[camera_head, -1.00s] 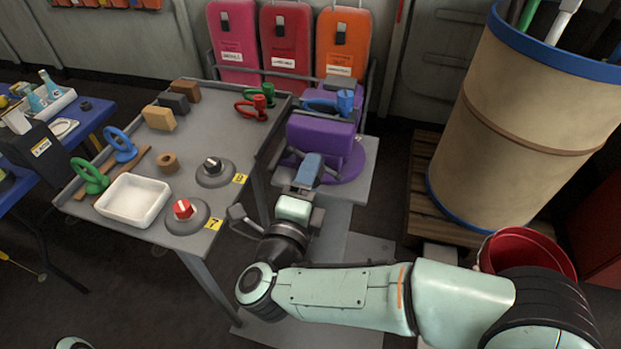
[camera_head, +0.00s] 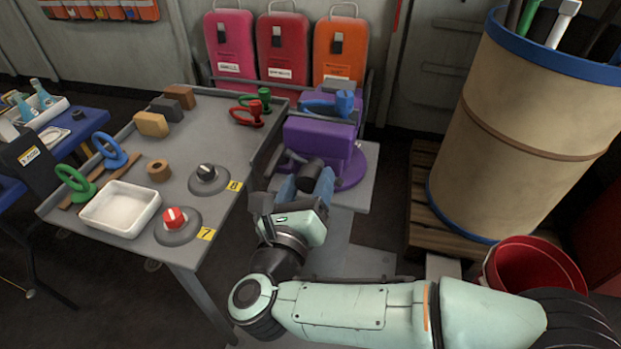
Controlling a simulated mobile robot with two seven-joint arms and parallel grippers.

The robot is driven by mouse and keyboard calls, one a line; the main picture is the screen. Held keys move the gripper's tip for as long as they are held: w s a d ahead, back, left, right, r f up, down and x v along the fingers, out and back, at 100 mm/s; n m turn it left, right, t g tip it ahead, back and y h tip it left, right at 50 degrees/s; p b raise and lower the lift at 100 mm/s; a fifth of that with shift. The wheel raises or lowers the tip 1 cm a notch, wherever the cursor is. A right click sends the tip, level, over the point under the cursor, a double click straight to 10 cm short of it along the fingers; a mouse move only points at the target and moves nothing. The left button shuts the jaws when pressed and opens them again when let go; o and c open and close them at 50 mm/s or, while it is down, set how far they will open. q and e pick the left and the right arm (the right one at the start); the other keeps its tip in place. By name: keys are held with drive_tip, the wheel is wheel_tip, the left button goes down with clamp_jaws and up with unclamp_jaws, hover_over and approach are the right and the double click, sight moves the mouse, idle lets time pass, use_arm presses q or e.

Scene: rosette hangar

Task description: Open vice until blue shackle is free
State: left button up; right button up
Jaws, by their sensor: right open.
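The purple vice (camera_head: 318,137) stands on a grey stand right of the bench. The blue shackle (camera_head: 343,103) sits at the top of the vice, at its far side; I cannot tell how tightly the jaws hold it. A dark round knob (camera_head: 311,170) sticks out of the vice's near side. My right gripper (camera_head: 306,184) is open at the near side of the vice, with its blue-grey fingers apart on either side of the knob. Whether they touch it is unclear. The gripper hides part of the stand. My left gripper is not in view.
A large barrel (camera_head: 540,120) and a red bucket (camera_head: 533,268) stand at the right.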

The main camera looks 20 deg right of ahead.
drive_tip(key=m, duration=0.8)
drive_tip(key=shift+m, duration=0.4)
drive_tip(key=m, duration=0.7)
drive_tip(key=shift+c, duration=0.3)
